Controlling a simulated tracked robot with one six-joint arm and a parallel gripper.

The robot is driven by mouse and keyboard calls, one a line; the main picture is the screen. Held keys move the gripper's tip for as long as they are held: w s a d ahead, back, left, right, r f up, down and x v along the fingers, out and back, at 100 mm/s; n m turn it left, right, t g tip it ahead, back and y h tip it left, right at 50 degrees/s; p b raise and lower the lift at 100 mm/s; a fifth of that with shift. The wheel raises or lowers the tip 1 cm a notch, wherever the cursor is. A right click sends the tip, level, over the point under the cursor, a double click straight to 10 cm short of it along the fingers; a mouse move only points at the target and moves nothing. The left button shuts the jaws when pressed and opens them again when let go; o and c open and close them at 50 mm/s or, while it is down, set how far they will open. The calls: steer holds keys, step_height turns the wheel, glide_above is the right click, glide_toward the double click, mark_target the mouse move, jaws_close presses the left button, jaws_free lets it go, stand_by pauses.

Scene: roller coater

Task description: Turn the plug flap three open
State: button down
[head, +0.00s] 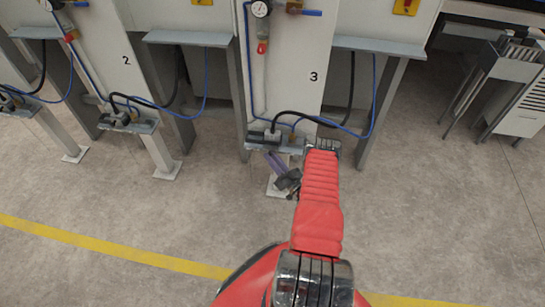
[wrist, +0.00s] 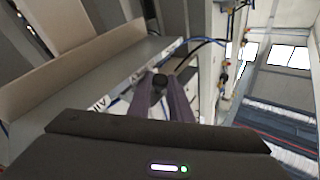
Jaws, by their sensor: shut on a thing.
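The station marked 3 (head: 314,77) has a low grey bracket (head: 262,146) with a plug and cables on it. The plug flap cannot be made out clearly in the head view. My gripper (head: 272,158) reaches up to the bracket's underside from the front, its purple fingers partly hidden by the bracket. In the wrist view my gripper (wrist: 162,95) is shut on a small black round knob (wrist: 160,80), which sits between the fingertips. I cannot tell how far the flap is turned.
A black cable and a blue hose (head: 350,131) hang around the bracket. Station 2 (head: 126,61) with its own bracket (head: 128,122) stands to the left. A grey rack (head: 497,72) stands at the right. The floor in front is clear, with a yellow line (head: 120,251).

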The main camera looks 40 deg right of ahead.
steer(key=shift+d+f+n+t+y, duration=0.15)
steer(key=shift+f+n+t, duration=0.15)
steer(key=shift+n, duration=0.2)
steer(key=shift+a+f+n+t+y, duration=0.1)
steer(key=shift+f+n+t+y, duration=0.1)
steer(key=shift+n+t, duration=0.25)
steer(key=shift+d+f+n, duration=0.1)
steer(key=shift+n, duration=0.15)
steer(key=c, duration=1.9)
jaws_free()
steer(key=shift+s, duration=0.1)
steer(key=v, duration=1.3)
steer(key=shift+s+f, duration=0.15)
steer(key=shift+s, duration=0.2)
